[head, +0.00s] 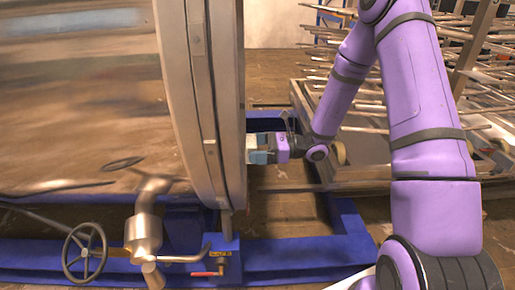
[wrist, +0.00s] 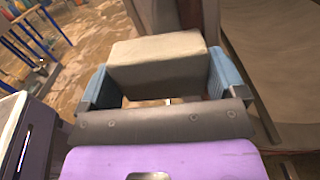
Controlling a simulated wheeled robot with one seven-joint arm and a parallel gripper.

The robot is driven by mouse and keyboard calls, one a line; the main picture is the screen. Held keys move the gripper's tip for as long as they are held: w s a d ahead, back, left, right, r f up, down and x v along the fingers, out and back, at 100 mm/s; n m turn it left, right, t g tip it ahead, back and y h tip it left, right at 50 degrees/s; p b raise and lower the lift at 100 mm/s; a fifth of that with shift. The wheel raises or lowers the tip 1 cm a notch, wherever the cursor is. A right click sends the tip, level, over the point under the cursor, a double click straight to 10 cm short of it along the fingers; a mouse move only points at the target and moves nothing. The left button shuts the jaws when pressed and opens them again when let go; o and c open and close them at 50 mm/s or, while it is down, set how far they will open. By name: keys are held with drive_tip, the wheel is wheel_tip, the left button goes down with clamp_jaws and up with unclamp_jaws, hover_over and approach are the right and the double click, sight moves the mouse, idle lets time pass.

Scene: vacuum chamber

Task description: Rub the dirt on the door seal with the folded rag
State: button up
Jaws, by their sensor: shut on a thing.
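My gripper (head: 258,150) is at the right edge of the chamber's round flange (head: 228,110) in the head view. In the wrist view my gripper (wrist: 165,82) is shut on the folded rag (wrist: 160,60), a beige block held between two blue fingers. The flange shows at the right of the wrist view (wrist: 240,60), close to the right finger. I cannot tell whether the rag touches the seal. The dirt on the door seal is not visible in either view. In the head view the rag is hard to make out at the gripper's tip.
The large metal chamber (head: 80,110) fills the left. A handwheel (head: 85,252) and valve pipes (head: 143,235) stand below it. A blue frame (head: 290,252) runs along the floor. A rack of metal rods (head: 470,95) stands behind my arm at right.

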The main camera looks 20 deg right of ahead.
sight(251, 140)
drive_tip(key=shift+w+a, duration=0.2)
drive_tip(key=shift+a, duration=0.4)
drive_tip(key=shift+w+d, duration=0.25)
drive_tip(key=shift+w, duration=0.4)
drive_tip(key=shift+w+d, duration=0.2)
drive_tip(key=shift+w, duration=0.4)
drive_tip(key=shift+w+d, duration=0.25)
drive_tip(key=shift+w, duration=0.4)
drive_tip(key=shift+a+r, duration=0.15)
drive_tip(key=shift+r, duration=0.7)
drive_tip(key=shift+s+a, duration=0.3)
drive_tip(key=shift+s, duration=0.7)
drive_tip(key=shift+s+a, duration=0.3)
drive_tip(key=shift+s, duration=0.65)
drive_tip(key=shift+r, duration=0.15)
drive_tip(key=shift+r, duration=0.7)
drive_tip(key=shift+w+d, duration=0.25)
drive_tip(key=shift+w, duration=0.4)
drive_tip(key=shift+w+d, duration=0.2)
drive_tip(key=shift+w, duration=0.45)
drive_tip(key=shift+w+d, duration=0.25)
drive_tip(key=shift+w, duration=0.4)
